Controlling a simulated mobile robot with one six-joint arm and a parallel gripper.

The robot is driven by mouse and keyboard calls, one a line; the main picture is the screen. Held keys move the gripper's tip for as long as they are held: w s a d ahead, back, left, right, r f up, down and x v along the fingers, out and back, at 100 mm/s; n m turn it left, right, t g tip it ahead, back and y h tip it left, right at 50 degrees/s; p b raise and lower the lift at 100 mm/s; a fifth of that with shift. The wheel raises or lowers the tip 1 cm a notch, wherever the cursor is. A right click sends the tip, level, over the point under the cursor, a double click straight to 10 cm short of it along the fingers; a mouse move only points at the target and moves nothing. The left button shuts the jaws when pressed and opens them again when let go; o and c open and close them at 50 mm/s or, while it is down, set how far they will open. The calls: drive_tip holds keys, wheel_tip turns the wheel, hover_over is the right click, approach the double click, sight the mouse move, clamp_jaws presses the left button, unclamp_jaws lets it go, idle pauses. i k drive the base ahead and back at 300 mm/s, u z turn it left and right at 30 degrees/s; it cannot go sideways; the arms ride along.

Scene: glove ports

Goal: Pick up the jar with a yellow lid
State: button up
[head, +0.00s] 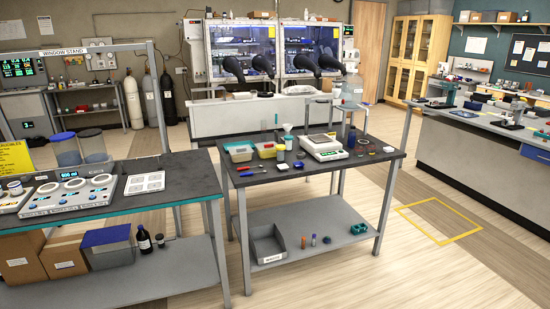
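I cannot make out a jar with a yellow lid for certain; the small items are too small to tell apart. Several small jars and containers stand on the dark-topped table (290,183) in the middle, among them a small dark round item (299,165) near the front. On its lower shelf (330,215) stand a small brown item (303,242), a small bluish upright item (314,239) and a low blue item (327,240). My gripper is not in view.
A white balance (323,150) and shallow trays (240,153) crowd the middle table. A grey bin (268,243) is on its shelf. The left bench (190,177) stands close beside it. The glove box (240,50) is behind. Floor is clear at the right, around a yellow-taped square (440,240).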

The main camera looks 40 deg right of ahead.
sight(280, 155)
drive_tip(key=z, duration=0.1)
drive_tip(key=i, duration=0.95)
drive_tip(key=u, duration=0.05)
